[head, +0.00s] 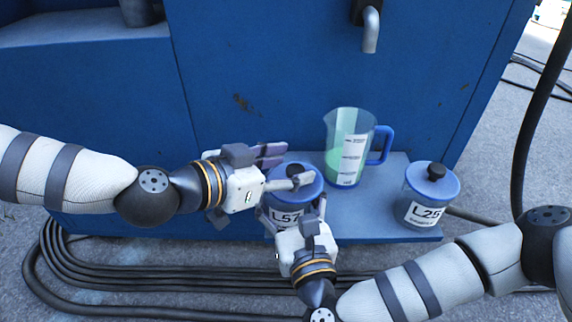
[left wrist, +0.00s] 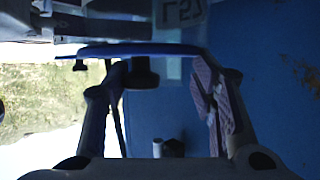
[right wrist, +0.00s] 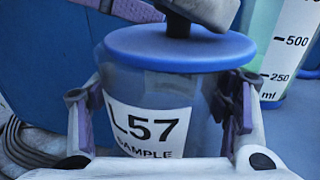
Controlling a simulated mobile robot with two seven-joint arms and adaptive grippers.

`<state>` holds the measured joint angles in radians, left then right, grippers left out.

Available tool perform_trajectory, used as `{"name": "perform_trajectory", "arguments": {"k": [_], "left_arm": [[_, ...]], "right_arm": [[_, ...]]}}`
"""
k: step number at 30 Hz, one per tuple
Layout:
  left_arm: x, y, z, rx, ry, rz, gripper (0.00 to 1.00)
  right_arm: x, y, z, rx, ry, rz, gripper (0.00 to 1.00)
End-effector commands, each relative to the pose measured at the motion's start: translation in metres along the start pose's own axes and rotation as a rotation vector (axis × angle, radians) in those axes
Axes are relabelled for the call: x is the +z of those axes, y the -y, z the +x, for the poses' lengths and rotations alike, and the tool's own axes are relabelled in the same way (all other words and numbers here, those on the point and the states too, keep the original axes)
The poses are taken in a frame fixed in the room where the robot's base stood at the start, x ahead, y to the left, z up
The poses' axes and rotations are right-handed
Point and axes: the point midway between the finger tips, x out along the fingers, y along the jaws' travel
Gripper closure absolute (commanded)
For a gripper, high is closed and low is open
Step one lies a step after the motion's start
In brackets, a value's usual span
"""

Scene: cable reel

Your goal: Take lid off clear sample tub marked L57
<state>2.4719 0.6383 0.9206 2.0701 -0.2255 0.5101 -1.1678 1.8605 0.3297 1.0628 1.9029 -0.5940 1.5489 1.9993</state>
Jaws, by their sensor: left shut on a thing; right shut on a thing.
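The clear tub marked L57 (head: 284,216) stands on the blue ledge; its label also shows in the right wrist view (right wrist: 148,128). Its blue lid (right wrist: 180,47) sits on top, with a dark knob (left wrist: 142,72). My left gripper (head: 296,166) reaches in from the left and is shut on the knob; its fingers partly hide the lid in the head view. My right gripper (head: 295,208) comes from the front, shut on the tub's body, with one finger on each side of the label.
A measuring jug (head: 350,150) with green liquid and a blue handle stands just behind and right of the tub. A second lidded tub marked L25 (head: 428,200) stands at the ledge's right end. A blue cabinet (head: 290,60) rises behind; black cables (head: 140,275) lie in front.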

Motion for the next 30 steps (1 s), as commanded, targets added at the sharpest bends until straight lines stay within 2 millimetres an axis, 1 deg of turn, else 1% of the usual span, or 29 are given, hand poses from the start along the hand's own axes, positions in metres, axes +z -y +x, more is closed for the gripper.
{"name": "perform_trajectory", "arguments": {"k": [1, 8, 24, 30], "left_arm": [[0.001, -0.007, 0.000, 0.019, 0.005, 0.000, 0.82], [-0.001, -0.007, -0.001, 0.018, 0.004, 0.001, 0.82], [-0.019, -0.002, -0.008, 0.006, 0.002, 0.001, 0.82], [-0.020, -0.002, -0.009, 0.004, 0.003, 0.000, 0.82]], "right_arm": [[0.001, -0.003, 0.000, 0.008, 0.001, 0.001, 0.80], [0.001, -0.002, 0.001, 0.006, 0.001, 0.000, 0.80], [0.000, 0.001, 0.001, -0.001, 0.000, -0.001, 0.80], [0.000, 0.001, 0.001, -0.002, -0.001, -0.001, 0.80]]}}
